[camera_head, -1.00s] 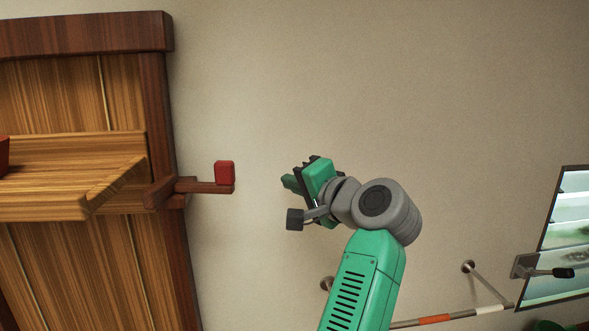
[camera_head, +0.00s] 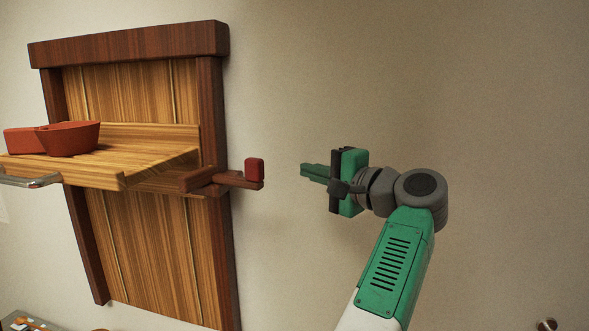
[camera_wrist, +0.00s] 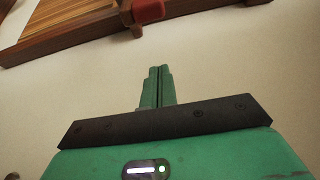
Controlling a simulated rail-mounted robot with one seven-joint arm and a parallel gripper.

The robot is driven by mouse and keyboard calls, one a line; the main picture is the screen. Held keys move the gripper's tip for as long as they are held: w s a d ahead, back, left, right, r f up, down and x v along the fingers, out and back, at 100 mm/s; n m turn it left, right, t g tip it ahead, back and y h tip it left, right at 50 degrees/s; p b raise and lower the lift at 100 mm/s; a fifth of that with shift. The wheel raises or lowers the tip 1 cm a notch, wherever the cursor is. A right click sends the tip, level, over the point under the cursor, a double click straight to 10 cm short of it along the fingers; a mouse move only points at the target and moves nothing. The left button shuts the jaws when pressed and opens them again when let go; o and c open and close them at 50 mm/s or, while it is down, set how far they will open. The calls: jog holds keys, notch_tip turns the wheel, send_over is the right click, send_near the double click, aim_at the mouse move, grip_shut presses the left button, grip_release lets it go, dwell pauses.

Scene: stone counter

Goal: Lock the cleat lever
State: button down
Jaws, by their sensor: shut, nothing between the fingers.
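The cleat lever (camera_head: 238,181) is a dark wooden arm with a red block (camera_head: 254,169) at its end. It juts out to the right from the right post of a wooden wall panel, at shelf height. In the wrist view the red block (camera_wrist: 149,10) shows at the top edge, partly cut off. My gripper (camera_head: 304,170) is to the right of the red block, apart from it, with its green fingers pointing left toward it. In the wrist view the fingers (camera_wrist: 158,72) are together and empty.
The wooden panel (camera_head: 150,240) has a dark frame and a fold-out shelf (camera_head: 160,162) in front. A red bowl (camera_head: 72,138) and a red block-like item (camera_head: 22,141) are on the shelf. A metal handle (camera_head: 30,181) is at its front. Bare wall surrounds my gripper.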

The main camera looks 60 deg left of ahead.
jog(key=s+a+p, duration=0.4)
jog(key=s+a, duration=0.1)
jog(key=a, duration=0.1)
jog(key=shift+s, duration=0.15)
dwell(0.7)
